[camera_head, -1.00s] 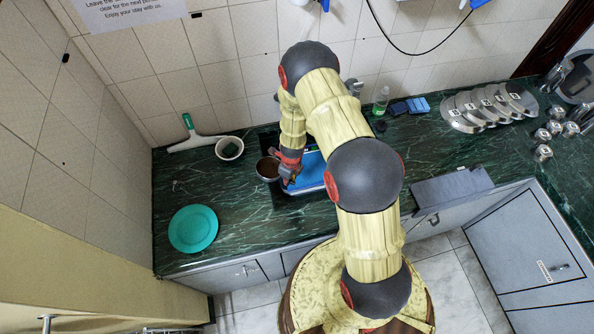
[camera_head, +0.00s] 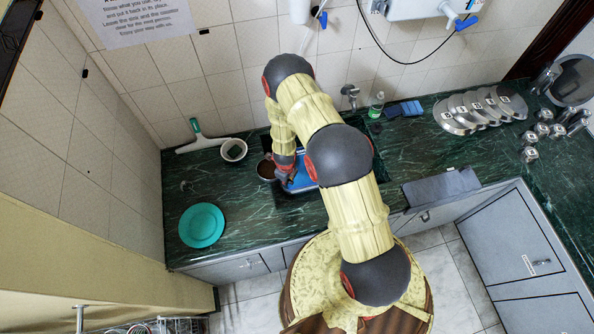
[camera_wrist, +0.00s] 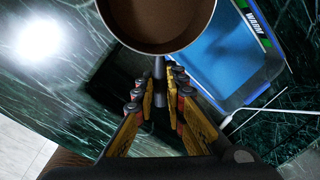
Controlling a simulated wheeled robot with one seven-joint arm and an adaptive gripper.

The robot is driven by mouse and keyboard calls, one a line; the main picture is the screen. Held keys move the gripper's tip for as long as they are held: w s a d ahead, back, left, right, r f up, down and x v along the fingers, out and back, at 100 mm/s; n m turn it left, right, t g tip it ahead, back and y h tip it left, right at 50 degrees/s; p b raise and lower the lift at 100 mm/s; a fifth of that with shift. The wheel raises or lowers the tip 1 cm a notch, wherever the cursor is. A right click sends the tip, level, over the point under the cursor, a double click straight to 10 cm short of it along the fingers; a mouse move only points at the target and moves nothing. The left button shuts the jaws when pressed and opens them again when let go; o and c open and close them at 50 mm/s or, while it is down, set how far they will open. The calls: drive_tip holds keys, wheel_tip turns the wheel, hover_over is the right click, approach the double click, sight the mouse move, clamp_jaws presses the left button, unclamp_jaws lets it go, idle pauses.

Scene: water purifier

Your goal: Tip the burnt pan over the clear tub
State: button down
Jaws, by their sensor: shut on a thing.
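The pan (camera_head: 267,169) is a small round pan with a brown inside. In the wrist view the pan (camera_wrist: 160,18) faces up toward the camera, and its dark handle runs down between my fingers. My gripper (camera_head: 288,175) is shut on that handle; the fingertips (camera_wrist: 166,84) show in the wrist view. The tub (camera_head: 304,178) holds a blue surface, looks like water, and is partly hidden behind my arm. In the wrist view the tub (camera_wrist: 275,68) lies right of and below the pan, with a green-edged "WARM" label. The pan is mostly left of the tub.
A bowl with a dark green sponge (camera_head: 234,150) and a squeegee (camera_head: 202,143) stand left of the dark sink. A teal plate (camera_head: 201,225) lies at the front left. A soap bottle (camera_head: 376,105), blue cloths (camera_head: 405,109) and several metal lids (camera_head: 480,110) are to the right.

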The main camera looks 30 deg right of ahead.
drive_tip(key=shift+s+a+r+p, duration=0.15)
drive_tip(key=shift+r+p, duration=0.1)
drive_tip(key=shift+p, duration=0.6)
drive_tip(key=shift+a+f, duration=0.15)
drive_tip(key=shift+f, duration=0.05)
drive_tip(key=shift+a+r+h+b, duration=0.1)
drive_tip(key=shift+a+h+b, duration=0.1)
drive_tip(key=shift+h+b, duration=0.25)
